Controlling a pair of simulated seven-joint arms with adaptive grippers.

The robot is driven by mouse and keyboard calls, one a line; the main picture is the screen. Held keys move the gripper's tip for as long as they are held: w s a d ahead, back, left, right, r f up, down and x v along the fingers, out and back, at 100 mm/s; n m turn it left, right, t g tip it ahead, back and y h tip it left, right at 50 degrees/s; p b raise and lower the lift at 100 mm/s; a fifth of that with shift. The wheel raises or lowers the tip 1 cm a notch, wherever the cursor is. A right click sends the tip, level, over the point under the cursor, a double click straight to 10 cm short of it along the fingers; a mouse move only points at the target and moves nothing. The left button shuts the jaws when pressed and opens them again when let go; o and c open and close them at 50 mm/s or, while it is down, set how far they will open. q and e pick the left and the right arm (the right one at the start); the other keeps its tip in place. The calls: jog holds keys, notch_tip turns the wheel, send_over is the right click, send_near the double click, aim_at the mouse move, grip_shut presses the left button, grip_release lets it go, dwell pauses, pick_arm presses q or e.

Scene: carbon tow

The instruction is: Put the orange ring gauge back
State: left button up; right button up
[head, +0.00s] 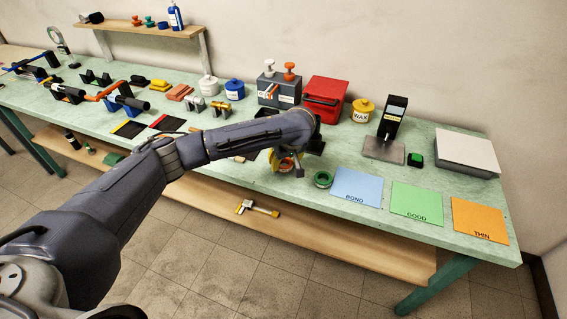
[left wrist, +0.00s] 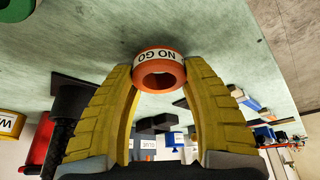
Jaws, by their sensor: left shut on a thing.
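The orange ring gauge (left wrist: 160,57), with a white band reading NO GO, sits between the two yellow fingertips of my left gripper (left wrist: 160,75) in the left wrist view. The gripper is shut on its outside and its hole faces the camera. In the head view my left gripper (head: 285,163) is low over the front part of the bench, partly hidden by my own arm. I cannot tell whether the ring touches the bench top. A green ring gauge (head: 322,179) lies on the bench just right of the gripper. My right gripper is not in view.
Blue BOND (head: 357,187), green GOOD (head: 416,201) and orange THIN (head: 480,220) sheets lie at the front right of the bench (head: 330,158). A red box (head: 326,100), a yellow WAX jar (head: 362,111) and a grey block with knobs (head: 279,91) stand behind.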

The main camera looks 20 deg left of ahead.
pick_arm(q)
jog(key=shift+f, duration=0.4)
jog(key=shift+f, duration=0.1)
jog(key=o, duration=1.3)
jog(key=shift+d+r, duration=0.1)
jog(key=shift+r, duration=0.35)
jog(key=v, duration=1.1)
jog(key=shift+s+r, duration=0.1)
jog(key=shift+s, duration=0.05)
